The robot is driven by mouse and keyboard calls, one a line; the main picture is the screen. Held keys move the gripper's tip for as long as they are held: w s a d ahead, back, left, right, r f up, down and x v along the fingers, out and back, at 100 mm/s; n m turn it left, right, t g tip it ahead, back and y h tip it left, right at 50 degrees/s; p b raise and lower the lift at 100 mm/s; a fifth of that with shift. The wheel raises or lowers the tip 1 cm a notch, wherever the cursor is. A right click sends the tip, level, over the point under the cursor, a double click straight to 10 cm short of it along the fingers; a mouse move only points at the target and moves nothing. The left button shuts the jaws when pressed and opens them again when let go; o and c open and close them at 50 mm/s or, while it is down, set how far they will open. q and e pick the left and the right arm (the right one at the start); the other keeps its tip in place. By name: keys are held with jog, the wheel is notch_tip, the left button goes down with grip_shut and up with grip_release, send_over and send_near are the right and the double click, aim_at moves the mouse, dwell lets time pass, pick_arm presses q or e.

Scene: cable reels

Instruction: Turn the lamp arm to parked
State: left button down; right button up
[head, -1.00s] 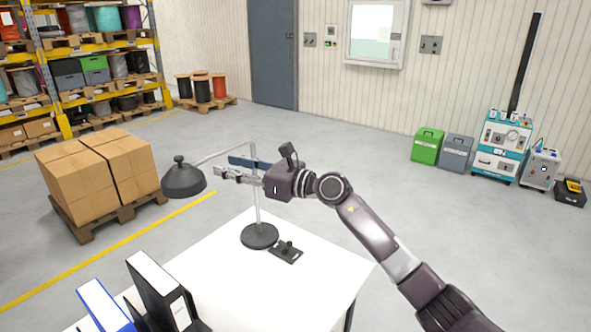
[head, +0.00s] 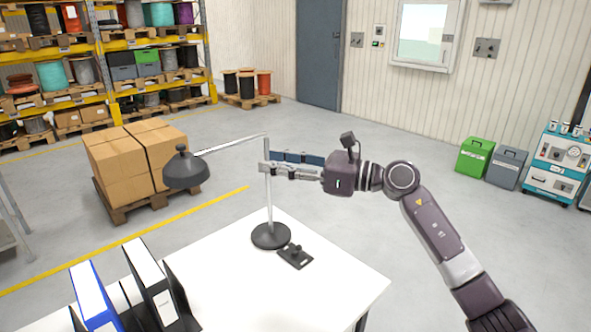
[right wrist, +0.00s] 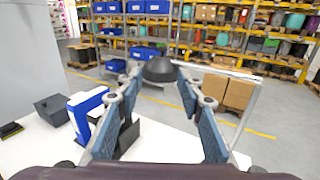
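A desk lamp stands on the white table, with a round black base (head: 271,236) and an upright pole (head: 269,205). Its thin lamp arm (head: 232,145) points left from the pole top and carries a dark shade (head: 186,170). My right gripper (head: 266,166) is level below the arm, its fingertips overlapping the upper pole in the head view; contact cannot be told. In the right wrist view, the fingers (right wrist: 160,82) are spread and empty. The shade (right wrist: 160,69) shows beyond them, with the lamp arm (right wrist: 222,70) running right. No parked mark is discernible. My left gripper is not in view.
A small black plate with a knob (head: 295,256) lies beside the lamp base. Binders (head: 152,283) stand at the table's front left. Boxes on a pallet (head: 135,165) stand on the floor behind.

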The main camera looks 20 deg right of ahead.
jog(key=b+v, duration=0.1)
jog(key=v, duration=0.2)
jog(key=shift+s+d, duration=0.25)
jog(key=shift+s, duration=0.1)
